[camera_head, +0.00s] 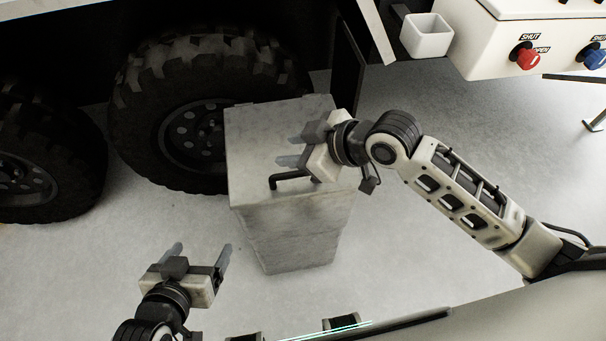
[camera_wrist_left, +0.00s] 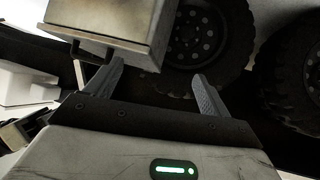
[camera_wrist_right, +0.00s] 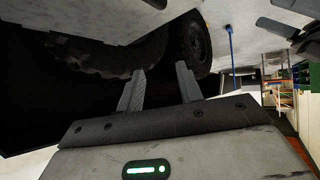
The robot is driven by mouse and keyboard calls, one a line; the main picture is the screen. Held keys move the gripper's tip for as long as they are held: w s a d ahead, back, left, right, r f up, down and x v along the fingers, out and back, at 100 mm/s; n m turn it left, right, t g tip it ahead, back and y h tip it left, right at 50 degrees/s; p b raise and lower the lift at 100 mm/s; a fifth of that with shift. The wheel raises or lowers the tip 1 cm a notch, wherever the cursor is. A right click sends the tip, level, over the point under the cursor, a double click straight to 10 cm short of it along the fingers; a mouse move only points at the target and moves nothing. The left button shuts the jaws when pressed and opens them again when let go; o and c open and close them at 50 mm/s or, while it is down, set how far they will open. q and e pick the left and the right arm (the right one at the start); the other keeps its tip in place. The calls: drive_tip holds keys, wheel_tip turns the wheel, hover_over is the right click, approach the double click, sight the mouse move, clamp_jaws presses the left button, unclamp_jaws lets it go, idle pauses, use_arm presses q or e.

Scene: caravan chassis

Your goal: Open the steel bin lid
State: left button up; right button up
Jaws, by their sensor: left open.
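The steel bin (camera_head: 290,235) stands upright on the floor, its flat lid (camera_head: 262,118) lying shut on top. A dark bar handle (camera_head: 288,181) sits at the lid's front edge. In the left wrist view the bin (camera_wrist_left: 108,18) and its handle (camera_wrist_left: 80,62) show at the upper left. My right gripper (camera_head: 290,148) is over the lid, just behind the handle, with fingers apart and nothing between them; it hides part of the lid. Whether it touches the lid I cannot tell. My left gripper (camera_head: 202,248) is open and empty, in front and left of the bin.
Large black tyres (camera_head: 205,100) stand close behind and left of the bin. A white box with red (camera_head: 528,58) and blue (camera_head: 594,56) knobs and a small white cup (camera_head: 427,37) are at the upper right.

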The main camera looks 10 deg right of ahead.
drive_tip(key=d+r+n+g+h+b, duration=0.1)
drive_tip(key=d+r+n+g+b, duration=0.1)
drive_tip(key=n, duration=0.2)
drive_tip(key=n+g+h+b, duration=0.2)
drive_tip(key=n, duration=0.1)
approach(296, 173)
drive_tip(key=b+x, duration=0.2)
drive_tip(key=x, duration=0.6)
clamp_jaws()
